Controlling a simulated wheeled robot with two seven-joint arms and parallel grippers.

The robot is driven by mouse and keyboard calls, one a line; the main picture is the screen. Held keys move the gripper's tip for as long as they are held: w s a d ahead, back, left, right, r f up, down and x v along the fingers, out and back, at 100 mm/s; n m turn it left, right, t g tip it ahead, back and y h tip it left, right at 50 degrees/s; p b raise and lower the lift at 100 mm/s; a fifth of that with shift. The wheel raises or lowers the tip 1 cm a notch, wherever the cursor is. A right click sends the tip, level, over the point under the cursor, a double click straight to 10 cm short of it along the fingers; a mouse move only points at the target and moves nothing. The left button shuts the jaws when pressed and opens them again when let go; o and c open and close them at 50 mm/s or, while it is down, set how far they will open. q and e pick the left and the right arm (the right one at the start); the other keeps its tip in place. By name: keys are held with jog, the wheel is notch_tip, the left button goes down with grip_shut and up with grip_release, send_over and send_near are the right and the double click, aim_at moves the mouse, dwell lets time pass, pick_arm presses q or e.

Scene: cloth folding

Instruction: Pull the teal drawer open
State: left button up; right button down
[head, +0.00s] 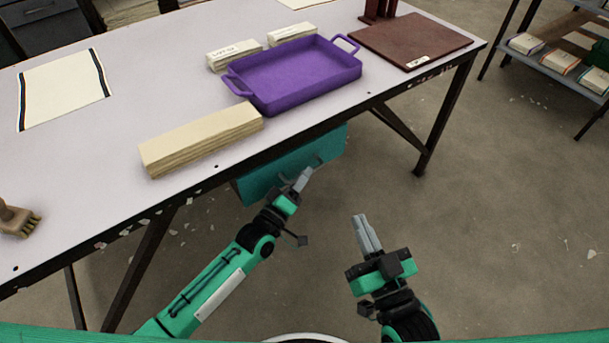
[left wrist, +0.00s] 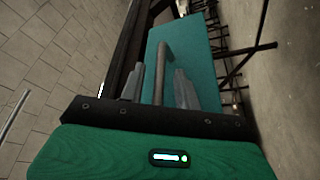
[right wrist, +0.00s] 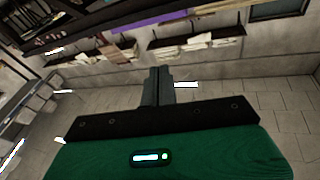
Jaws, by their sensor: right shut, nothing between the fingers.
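The teal drawer (head: 262,184) hangs under the table's front edge, and its teal front (left wrist: 205,55) fills the middle of the left wrist view. A dark bar handle (left wrist: 163,62) stands out from that front. My left gripper (head: 302,180) is at the drawer front in the head view. In the left wrist view its fingers (left wrist: 159,88) are apart, one on each side of the handle, with gaps showing. My right gripper (head: 366,232) is shut and empty, over the floor right of the drawer; its closed fingers also show in the right wrist view (right wrist: 158,86).
The table (head: 130,110) carries a purple tray (head: 295,75), a long cloth stack (head: 200,138), a flat cloth (head: 62,88), a brush (head: 15,218) and a brown board (head: 415,38). A table leg (head: 440,120) stands right of the drawer. The floor in front is clear.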

pick_arm(q)
jog(key=shift+w+d+r, duration=0.15)
jog(key=shift+w+d, duration=0.2)
jog(key=shift+w, duration=0.15)
pick_arm(e)
jog(key=shift+w+d+r+t, duration=0.1)
jog(key=shift+r+t, duration=0.2)
jog(key=shift+r, duration=0.15)
pick_arm(q)
grip_shut()
